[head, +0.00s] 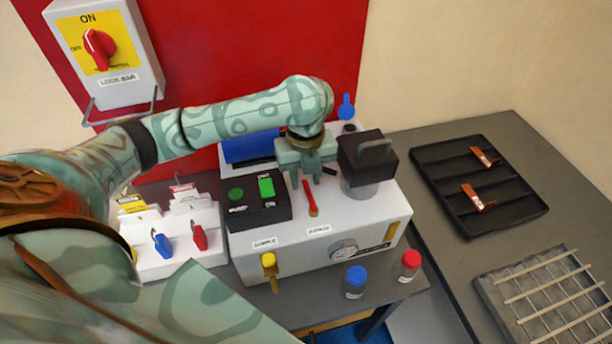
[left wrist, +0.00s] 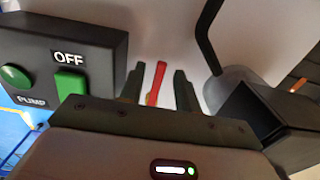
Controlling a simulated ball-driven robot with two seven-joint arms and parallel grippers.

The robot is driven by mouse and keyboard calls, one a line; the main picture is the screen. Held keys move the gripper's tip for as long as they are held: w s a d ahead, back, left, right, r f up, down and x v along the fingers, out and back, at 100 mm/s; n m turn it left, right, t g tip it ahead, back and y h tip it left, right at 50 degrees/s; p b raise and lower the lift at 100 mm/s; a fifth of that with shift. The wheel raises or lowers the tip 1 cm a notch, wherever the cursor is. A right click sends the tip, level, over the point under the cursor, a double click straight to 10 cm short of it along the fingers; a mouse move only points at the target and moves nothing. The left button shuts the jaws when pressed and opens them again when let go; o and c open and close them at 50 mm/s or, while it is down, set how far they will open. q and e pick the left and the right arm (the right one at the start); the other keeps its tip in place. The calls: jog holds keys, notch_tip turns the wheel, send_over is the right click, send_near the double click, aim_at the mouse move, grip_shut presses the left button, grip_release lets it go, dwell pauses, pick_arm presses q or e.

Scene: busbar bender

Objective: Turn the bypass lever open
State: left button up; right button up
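A red lever (head: 312,199) sits on the top of the white machine (head: 300,258), beside a small label that is hard to read; I take it as the bypass lever. My left gripper (head: 306,178) hangs over the machine just behind the visible part of the lever, fingers pointing down. In the left wrist view its two fingers are apart, with the red lever (left wrist: 156,84) showing in the gap and clear space on both sides. I cannot tell how deep the fingers reach around it. My right gripper is not in view.
A black pump box (head: 257,208) with green buttons stands left of the lever, and a black block with a handle (head: 368,160) stands close on the right. A yellow lever (head: 269,264) is at the front. Blue (head: 356,280) and red-capped (head: 409,265) bottles stand in front.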

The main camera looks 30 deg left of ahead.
pick_arm(q)
grip_shut()
jog(key=shift+w+d+r+m+p, duration=0.25)
jog(key=shift+m+p, duration=0.25)
jog(key=shift+p, duration=0.5)
jog(key=shift+f, duration=0.2)
grip_release()
notch_tip(320, 180, up, 16)
jog(key=p, duration=0.6)
